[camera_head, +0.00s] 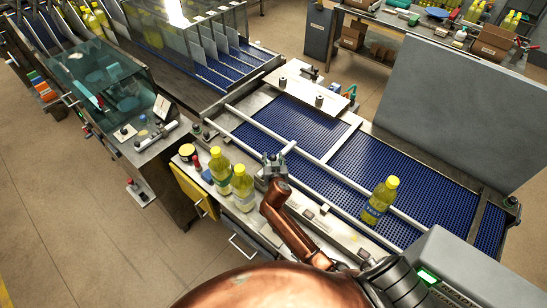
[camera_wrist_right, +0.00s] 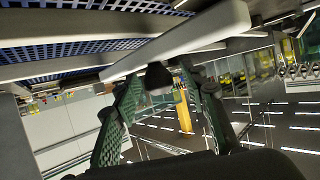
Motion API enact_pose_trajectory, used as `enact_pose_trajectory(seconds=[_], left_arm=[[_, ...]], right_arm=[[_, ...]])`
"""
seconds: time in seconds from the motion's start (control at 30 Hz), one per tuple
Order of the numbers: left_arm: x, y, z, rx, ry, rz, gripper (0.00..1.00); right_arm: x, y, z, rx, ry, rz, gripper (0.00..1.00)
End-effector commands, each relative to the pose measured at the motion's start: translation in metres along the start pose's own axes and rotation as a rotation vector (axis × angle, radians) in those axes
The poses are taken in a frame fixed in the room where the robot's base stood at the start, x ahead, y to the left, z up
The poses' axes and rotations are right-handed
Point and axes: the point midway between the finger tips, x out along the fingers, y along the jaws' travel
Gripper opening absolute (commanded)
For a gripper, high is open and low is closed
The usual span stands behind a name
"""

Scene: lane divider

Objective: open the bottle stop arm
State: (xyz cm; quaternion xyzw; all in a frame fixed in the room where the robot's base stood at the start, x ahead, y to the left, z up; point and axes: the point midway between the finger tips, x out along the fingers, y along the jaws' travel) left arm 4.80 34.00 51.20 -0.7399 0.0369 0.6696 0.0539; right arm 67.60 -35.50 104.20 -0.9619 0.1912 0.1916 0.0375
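My right gripper (camera_head: 270,168) is at the near rail of the blue conveyor (camera_head: 300,124), beside two yellow bottles. In the right wrist view its two green fingers (camera_wrist_right: 160,108) are spread apart. A pale bar (camera_wrist_right: 190,42), which looks like the stop arm, crosses just beyond the fingertips. A dark round knob (camera_wrist_right: 158,77) shows between the fingers near this bar; I cannot tell whether they touch it. My left gripper is not in view.
Yellow bottles (camera_head: 220,170) and (camera_head: 243,188) stand on the near ledge left of my right gripper. Another bottle (camera_head: 380,200) stands at the conveyor's near side, to the right. A large grey panel (camera_head: 440,100) rises behind the conveyor, and a grey box (camera_head: 450,272) stands at lower right.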

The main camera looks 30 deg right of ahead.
Motion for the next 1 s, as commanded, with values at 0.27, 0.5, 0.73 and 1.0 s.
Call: enact_pose_trajectory(seconds=[0.27, 0.5, 0.73, 1.0], left_arm=[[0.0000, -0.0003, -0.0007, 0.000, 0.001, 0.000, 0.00], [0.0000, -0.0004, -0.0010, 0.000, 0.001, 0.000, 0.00], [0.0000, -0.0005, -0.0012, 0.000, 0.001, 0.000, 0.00], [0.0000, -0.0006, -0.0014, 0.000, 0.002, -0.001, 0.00]], right_arm=[[0.0002, 0.0003, 0.0000, 0.001, 0.000, 0.000, 0.36], [0.0000, 0.0004, 0.0001, 0.001, 0.000, 0.001, 0.19], [0.0000, 0.0002, 0.0001, 0.001, 0.000, 0.000, 0.03], [-0.0001, -0.0001, 0.0002, 0.001, 0.000, 0.000, 0.00]])
